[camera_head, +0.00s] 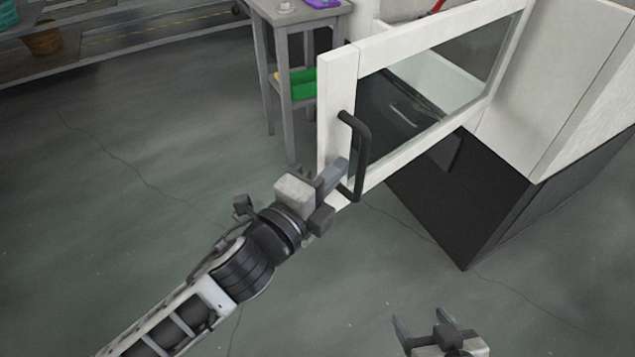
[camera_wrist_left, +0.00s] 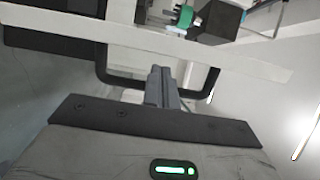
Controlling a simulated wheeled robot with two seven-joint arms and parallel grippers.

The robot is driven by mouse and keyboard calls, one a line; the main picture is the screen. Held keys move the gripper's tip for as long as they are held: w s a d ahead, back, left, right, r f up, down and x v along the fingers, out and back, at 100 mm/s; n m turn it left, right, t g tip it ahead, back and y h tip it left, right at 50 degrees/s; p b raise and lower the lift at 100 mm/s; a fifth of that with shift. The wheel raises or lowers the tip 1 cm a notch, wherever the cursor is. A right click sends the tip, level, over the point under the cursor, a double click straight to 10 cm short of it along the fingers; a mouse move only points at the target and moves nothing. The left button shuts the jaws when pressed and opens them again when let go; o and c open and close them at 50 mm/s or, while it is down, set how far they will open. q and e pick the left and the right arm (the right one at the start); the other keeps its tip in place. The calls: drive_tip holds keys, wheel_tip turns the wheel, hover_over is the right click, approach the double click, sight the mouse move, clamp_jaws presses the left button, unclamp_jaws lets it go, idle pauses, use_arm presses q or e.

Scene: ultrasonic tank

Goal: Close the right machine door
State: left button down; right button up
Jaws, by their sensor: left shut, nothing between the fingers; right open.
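The machine door (camera_head: 336,88) is a white frame with a glass pane, and it stands swung open from the white and black machine (camera_head: 570,110). A black bar handle (camera_head: 364,160) is on its free edge. My left gripper (camera_head: 338,172) is at the lower part of the handle, with its fingers shut and nothing held. In the left wrist view the shut fingers (camera_wrist_left: 160,85) point toward the white door edge (camera_wrist_left: 150,38), within the span of the dark handle (camera_wrist_left: 103,70). Contact cannot be told. My right gripper (camera_head: 427,325) is open and empty, low in the head view, away from the door.
A grey side table (camera_head: 290,22) stands behind the door, with a green bin (camera_head: 303,84) on its lower shelf and a purple item (camera_head: 322,3) on top. Shelving (camera_head: 110,55) runs along the back left. The grey floor at left is clear.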

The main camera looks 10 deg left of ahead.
sight(343, 190)
use_arm(q)
drive_tip(key=shift+x, duration=1.65)
drive_tip(key=shift+a, duration=0.15)
